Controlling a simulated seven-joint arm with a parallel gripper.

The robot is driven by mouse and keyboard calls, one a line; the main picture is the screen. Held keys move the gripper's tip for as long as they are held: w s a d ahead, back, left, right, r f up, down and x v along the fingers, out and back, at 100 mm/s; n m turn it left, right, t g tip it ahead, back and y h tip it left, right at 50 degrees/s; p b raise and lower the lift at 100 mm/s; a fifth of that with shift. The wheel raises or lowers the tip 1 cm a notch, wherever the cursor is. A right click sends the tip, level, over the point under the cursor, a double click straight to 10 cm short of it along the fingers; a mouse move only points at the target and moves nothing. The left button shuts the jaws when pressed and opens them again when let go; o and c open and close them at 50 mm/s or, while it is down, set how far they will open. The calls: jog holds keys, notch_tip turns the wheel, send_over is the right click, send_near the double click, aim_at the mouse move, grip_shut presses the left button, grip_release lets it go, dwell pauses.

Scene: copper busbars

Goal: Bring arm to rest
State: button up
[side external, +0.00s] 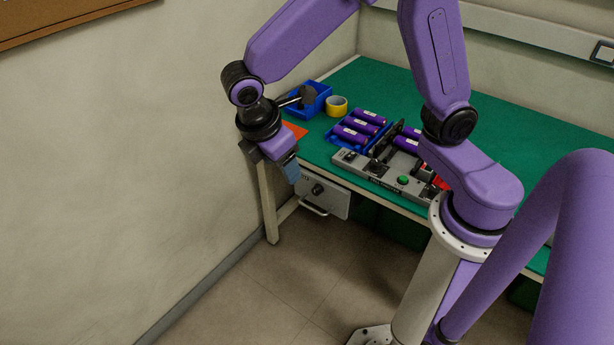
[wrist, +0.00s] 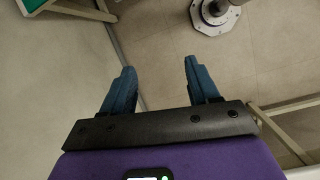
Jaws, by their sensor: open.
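My gripper (wrist: 158,72) is open and empty in the wrist view, its two blue fingers apart with bare floor between and beyond them. In the side external view my gripper (side external: 293,172) hangs in front of the table's near left corner, pointing down, clear of the green table top (side external: 378,84). My arm is bent, with the elbow raised out of the top of the picture. No object is in or touching the fingers.
On the table are a blue bin (side external: 318,104), yellow tape (side external: 337,106), purple cylinders in a blue tray (side external: 357,127) and a grey fixture with a green button (side external: 403,180). A drawer unit (side external: 322,196) hangs below the table edge. A wall stands left; open floor lies in front.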

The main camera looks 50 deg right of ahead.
jog(key=s+d+r+m+y, duration=0.1)
jog(key=s+d, duration=0.3)
jog(key=s, duration=0.4)
jog(key=s+d+r+m+y, duration=0.2)
jog(key=s+d+y, duration=0.1)
jog(key=s, duration=0.6)
jog(key=shift+s+d, duration=0.25)
jog(key=shift+d, duration=0.6)
